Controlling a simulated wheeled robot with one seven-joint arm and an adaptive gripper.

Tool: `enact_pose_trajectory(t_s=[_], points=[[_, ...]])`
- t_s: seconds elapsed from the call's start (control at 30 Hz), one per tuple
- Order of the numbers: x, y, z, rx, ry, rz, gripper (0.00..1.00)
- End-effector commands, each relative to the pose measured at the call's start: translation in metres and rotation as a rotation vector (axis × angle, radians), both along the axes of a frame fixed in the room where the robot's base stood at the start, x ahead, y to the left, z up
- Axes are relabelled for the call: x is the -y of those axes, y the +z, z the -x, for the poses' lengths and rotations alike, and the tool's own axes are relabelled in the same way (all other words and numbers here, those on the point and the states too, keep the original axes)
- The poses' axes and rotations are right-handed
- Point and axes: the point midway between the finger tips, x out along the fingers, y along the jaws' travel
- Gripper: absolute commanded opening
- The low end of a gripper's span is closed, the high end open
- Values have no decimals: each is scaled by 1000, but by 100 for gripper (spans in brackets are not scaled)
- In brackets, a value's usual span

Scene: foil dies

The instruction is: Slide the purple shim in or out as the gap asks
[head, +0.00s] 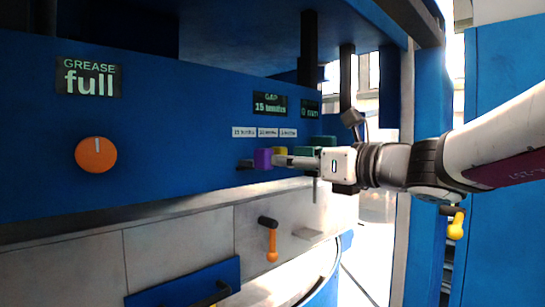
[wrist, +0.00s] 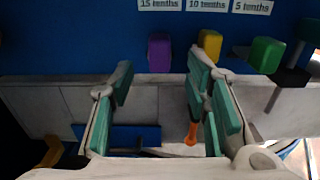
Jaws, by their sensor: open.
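The purple shim (head: 263,159) sticks out of the blue panel under the leftmost label, "15 tenths". It also shows in the wrist view (wrist: 159,53), upright. The gap display (head: 270,104) reads "15 tenths". My gripper (head: 277,161) is at the row of shims, close to the purple one. In the wrist view my gripper (wrist: 160,72) is open, with its green-padded fingers on either side of the purple shim in the picture. I cannot tell whether they touch it. The yellow shim (wrist: 210,45) stands by the right finger, partly hidden by it.
A green shim (wrist: 265,55) sits to the right under "5 tenths". An orange knob (head: 96,155) is on the panel, below a display (head: 89,78) reading "GREASE full". An orange-handled lever (head: 271,241) hangs below the shims. A blue post stands at right.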

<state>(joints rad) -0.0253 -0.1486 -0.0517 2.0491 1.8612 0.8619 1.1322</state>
Motion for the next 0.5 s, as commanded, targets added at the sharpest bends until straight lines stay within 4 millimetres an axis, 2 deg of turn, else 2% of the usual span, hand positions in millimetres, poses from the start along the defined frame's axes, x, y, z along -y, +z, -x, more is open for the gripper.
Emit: enact_pose_trajectory(t_s=[0.1, 0.3, 0.5], points=[[-18, 0, -17, -1, 4, 1, 43], [-43, 0, -41, -1, 2, 1, 43], [-57, 0, -55, 1, 1, 1, 43]])
